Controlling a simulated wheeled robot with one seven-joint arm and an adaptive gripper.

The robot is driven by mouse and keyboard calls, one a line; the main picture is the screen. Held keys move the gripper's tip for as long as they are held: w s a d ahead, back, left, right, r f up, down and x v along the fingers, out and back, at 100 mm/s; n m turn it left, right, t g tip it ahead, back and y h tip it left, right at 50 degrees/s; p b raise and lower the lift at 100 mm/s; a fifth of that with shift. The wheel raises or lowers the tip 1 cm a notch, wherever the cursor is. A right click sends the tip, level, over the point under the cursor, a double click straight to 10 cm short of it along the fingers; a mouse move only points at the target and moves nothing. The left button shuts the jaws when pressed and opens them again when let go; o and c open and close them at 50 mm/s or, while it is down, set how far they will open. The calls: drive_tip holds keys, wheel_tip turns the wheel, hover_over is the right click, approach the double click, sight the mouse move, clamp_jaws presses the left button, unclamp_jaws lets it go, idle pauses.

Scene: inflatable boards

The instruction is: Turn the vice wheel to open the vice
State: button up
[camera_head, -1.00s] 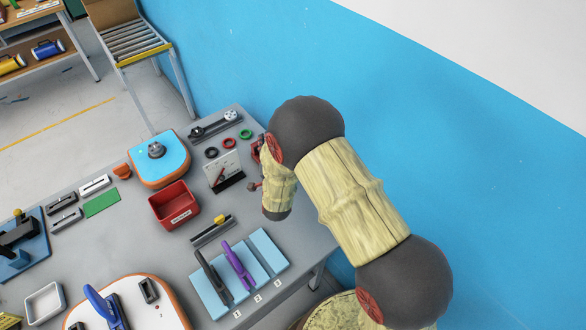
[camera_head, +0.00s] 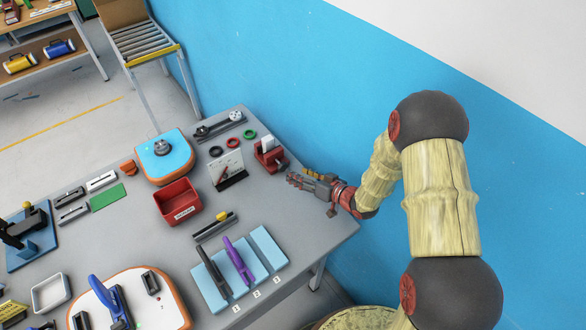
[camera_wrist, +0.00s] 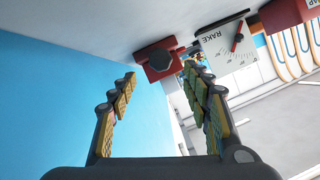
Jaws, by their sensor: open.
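The red vice (camera_head: 265,150) sits at the right edge of the grey workbench in the head view, near the blue wall. A small grey part, apparently its wheel (camera_head: 283,164), shows on the side facing my gripper. In the wrist view the vice (camera_wrist: 146,72) appears ahead, with a dark round wheel (camera_wrist: 160,58) on its near face. My gripper (camera_head: 298,178) is just right of the vice in the head view, apart from it. In the wrist view my gripper (camera_wrist: 163,72) is open and empty, with the wheel roughly between and beyond its fingertips.
A white sign card (camera_head: 227,166) stands left of the vice; it is also close by in the wrist view (camera_wrist: 222,46). A red bin (camera_head: 177,202) and small rings (camera_head: 249,134) lie on the bench. A blue wall (camera_head: 330,110) runs behind.

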sight(284, 167)
drive_tip(key=shift+b+x, duration=0.65)
drive_tip(key=shift+x, duration=3.2)
drive_tip(key=c, duration=0.3)
drive_tip(key=c, duration=0.8)
drive_tip(key=shift+c, duration=0.3)
drive_tip(key=shift+a+n+b, duration=0.15)
drive_tip(key=shift+n+b, duration=0.15)
